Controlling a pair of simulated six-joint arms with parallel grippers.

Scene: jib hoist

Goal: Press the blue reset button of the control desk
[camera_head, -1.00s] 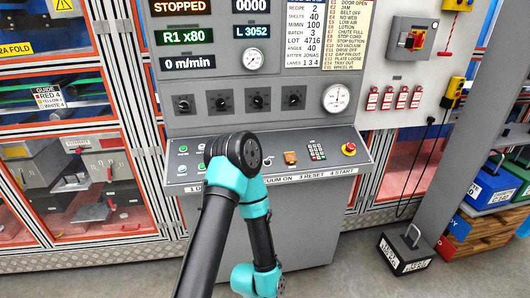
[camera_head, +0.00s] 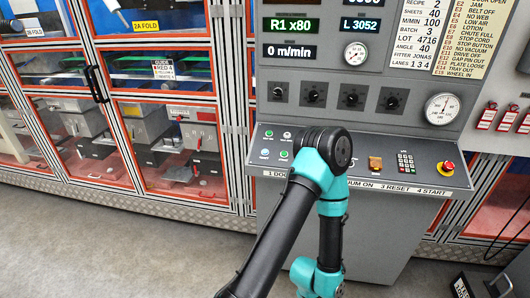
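The control desk (camera_head: 400,183) is a grey sloped panel below a wall of dials and displays. At its left end are several small buttons. The lower left one (camera_head: 265,153) looks pale bluish, but it is too small to be sure of its colour. A green button (camera_head: 283,154) is beside it. A label strip on the front edge reads "3 RESET" and "4 START". The elbow of one of my arms covers part of the desk just right of these buttons. Neither gripper shows in the view.
A red emergency stop knob (camera_head: 447,167), a keypad (camera_head: 406,161) and an orange-brown switch (camera_head: 375,163) are on the desk's right part. Orange-framed glass cabinets (camera_head: 165,150) stand at left. Grey floor (camera_head: 110,250) in front is open. A dark block (camera_head: 480,286) stands at lower right.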

